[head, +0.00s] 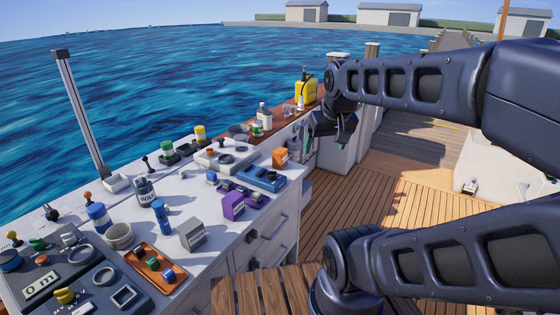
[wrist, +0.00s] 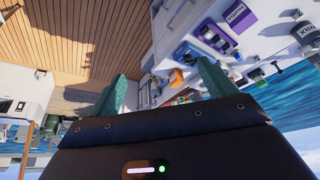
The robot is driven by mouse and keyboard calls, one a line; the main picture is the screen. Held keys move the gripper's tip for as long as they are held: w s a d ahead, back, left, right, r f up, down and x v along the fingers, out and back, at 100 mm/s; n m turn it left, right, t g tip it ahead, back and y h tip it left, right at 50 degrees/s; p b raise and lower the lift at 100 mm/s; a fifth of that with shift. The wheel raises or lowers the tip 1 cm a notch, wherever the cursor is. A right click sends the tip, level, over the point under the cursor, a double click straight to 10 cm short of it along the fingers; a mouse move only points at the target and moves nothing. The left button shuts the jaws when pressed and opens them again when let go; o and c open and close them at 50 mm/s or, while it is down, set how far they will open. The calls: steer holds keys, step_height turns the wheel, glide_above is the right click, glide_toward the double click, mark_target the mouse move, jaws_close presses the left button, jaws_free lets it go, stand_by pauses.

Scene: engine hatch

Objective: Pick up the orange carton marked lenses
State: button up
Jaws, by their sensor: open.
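The orange carton (head: 280,157) stands upright near the right edge of the white counter, just behind the blue tray. Its marking is too small to read. In the wrist view a small orange box (wrist: 177,78), which looks like this carton, shows between the fingers but farther off. My gripper (head: 330,130) is in the air to the right of and above the carton, beyond the counter's edge. In the wrist view my gripper (wrist: 163,80) shows two green fingers spread wide, with nothing between them. It is apart from the carton.
The white counter (head: 205,185) is crowded. A yellow container (head: 306,87) stands farther back. The wooden deck (head: 350,195) right of the counter is clear.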

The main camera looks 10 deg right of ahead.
steer(key=shift+o, duration=0.5)
steer(key=shift+w, duration=0.1)
steer(key=m+g, duration=0.5)
steer(key=m, duration=2.1)
glide_above(280, 150)
steer(key=f, duration=1.7)
steer(key=shift+s+f, duration=0.2)
steer(key=shift+s, duration=0.1)
steer(key=shift+w+f, duration=0.15)
steer(key=shift+f, duration=0.3)
step_height(280, 150, down, 10)
steer(key=shift+f, duration=0.25)
steer(key=c, duration=1.1)
